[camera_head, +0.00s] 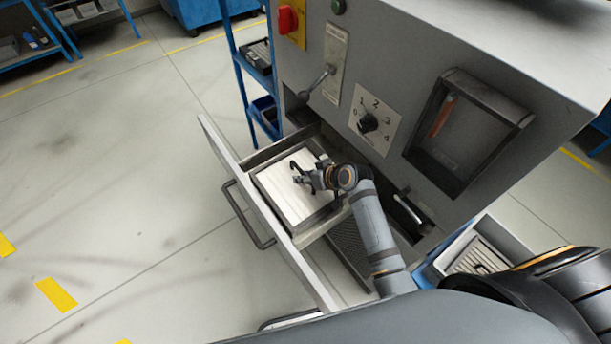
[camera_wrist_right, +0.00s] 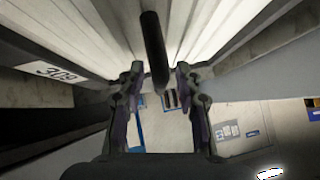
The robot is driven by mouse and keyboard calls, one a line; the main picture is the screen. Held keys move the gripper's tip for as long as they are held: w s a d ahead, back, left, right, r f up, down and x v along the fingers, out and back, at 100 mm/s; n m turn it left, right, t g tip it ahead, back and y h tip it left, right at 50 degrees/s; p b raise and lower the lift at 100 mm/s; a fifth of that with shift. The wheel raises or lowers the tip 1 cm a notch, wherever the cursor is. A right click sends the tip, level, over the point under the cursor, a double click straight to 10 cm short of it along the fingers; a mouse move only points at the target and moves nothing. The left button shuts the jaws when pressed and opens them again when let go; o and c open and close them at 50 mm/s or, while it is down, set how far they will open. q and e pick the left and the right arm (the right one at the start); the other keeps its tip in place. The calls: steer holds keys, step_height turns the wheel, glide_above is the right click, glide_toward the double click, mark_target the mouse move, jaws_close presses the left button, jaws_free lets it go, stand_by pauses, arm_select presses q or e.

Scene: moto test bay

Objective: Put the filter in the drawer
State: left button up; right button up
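The filter (camera_head: 283,196), a white pleated panel in a dark frame, lies inside the pulled-out drawer (camera_head: 222,146) of the grey cabinet. Whether it rests flat on the drawer floor is hard to tell. My right gripper (camera_head: 303,176) is above the filter at its dark handle. In the right wrist view the filter's pleats (camera_wrist_right: 97,33) fill the top. The black handle (camera_wrist_right: 153,50) stands between the two fingers of my right gripper (camera_wrist_right: 158,92), which are spread with gaps on both sides. A label reading 309 shows at the left. My left gripper is not in view.
The cabinet front carries a lever (camera_head: 326,76), a dial (camera_head: 368,122), a red switch (camera_head: 288,18) and a recessed window (camera_head: 465,130). A bin with a slatted item (camera_head: 482,256) stands at the lower right. Blue shelving is behind. The floor left of the drawer is clear.

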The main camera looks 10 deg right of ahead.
steer(key=shift+r, duration=0.2)
steer(key=v, duration=1.1)
steer(key=shift+s+d+r+b, duration=0.2)
steer(key=shift+s+r+b, duration=0.05)
steer(key=shift+s+b, duration=0.1)
